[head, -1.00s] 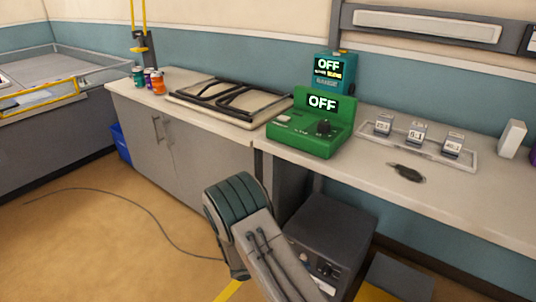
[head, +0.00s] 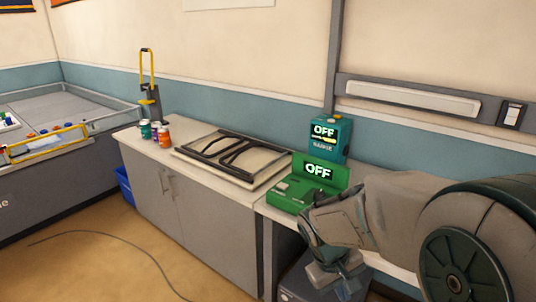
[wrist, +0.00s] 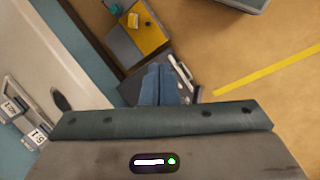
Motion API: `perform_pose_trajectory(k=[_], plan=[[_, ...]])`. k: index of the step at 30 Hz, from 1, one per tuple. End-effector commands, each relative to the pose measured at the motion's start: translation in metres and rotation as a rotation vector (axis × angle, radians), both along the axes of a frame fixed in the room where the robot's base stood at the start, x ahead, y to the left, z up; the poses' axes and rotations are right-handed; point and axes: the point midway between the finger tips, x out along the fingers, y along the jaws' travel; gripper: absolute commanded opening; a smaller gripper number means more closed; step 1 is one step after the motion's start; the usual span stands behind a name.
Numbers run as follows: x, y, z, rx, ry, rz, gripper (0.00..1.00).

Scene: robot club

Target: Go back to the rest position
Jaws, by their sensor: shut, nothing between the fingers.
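My gripper (head: 338,280) is in front of the bench edge in the head view, low and pointing down, with my arm reaching in from the right. In the wrist view its blue-grey fingers (wrist: 158,86) are together with nothing between them. Behind and left of it on the bench is a green device (head: 295,196) whose display reads OFF; my arm hides its right part. The rest position itself is not marked in any view.
The bench (head: 198,154) holds a teal device (head: 325,148) reading OFF, a framed panel (head: 232,160) and small cans (head: 165,136). A dark box (head: 300,288) stands below my gripper. The floor (head: 95,262) at left is open, with a cable across it.

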Motion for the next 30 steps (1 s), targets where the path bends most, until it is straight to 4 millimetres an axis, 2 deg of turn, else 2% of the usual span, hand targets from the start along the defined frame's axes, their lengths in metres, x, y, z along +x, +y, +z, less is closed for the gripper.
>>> perform_pose_trajectory(k=[1, 3, 9, 12, 18, 30], plan=[[-0.009, -0.001, 0.026, 0.039, -0.038, -0.039, 0.00], [-0.020, 0.000, 0.047, 0.093, -0.081, -0.088, 0.00], [-0.050, 0.004, 0.101, 0.235, -0.210, -0.214, 0.00], [-0.062, 0.007, 0.121, 0.292, -0.267, -0.263, 0.00], [-0.075, 0.012, 0.140, 0.355, -0.331, -0.314, 0.00], [-0.076, 0.013, 0.140, 0.365, -0.340, -0.321, 0.00]])
